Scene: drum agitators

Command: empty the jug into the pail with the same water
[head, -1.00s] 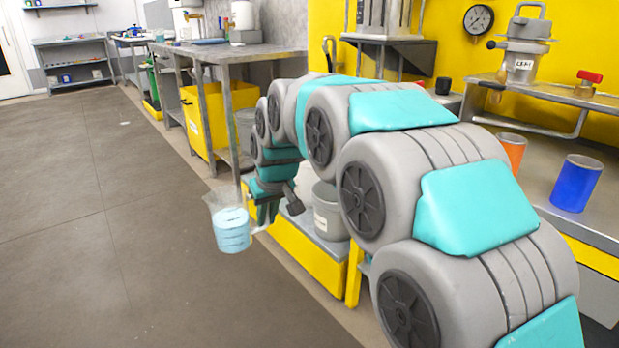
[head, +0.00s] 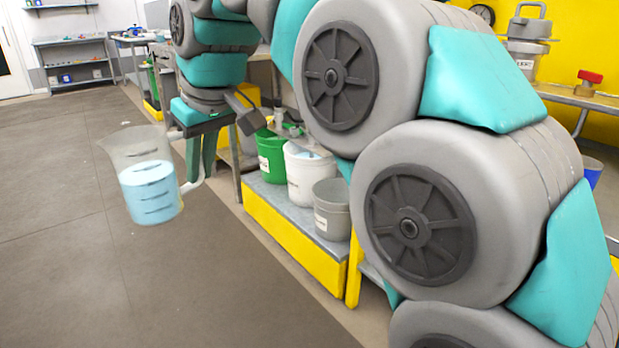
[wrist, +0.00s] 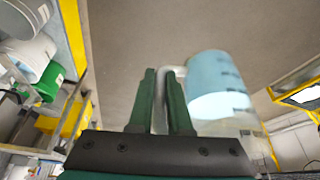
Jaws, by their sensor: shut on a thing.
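A clear jug (head: 143,176) with pale blue liquid and dark level marks hangs over the floor in the head view, tilted slightly. My gripper (head: 200,165) is shut on its handle; the wrist view shows the fingers (wrist: 168,103) around the handle and the jug (wrist: 217,88) beside them. Three pails stand on a low platform to the right of the jug: green (head: 270,158), white (head: 308,176) and grey (head: 332,212). The white pail seems to hold pale blue liquid. Their labels are too small to read.
The low platform (head: 290,238) has a grey top and yellow side. My arm covers much of the right side. A bench with a metal device (head: 527,45) and a blue container (head: 592,172) is behind it. The floor at left is clear.

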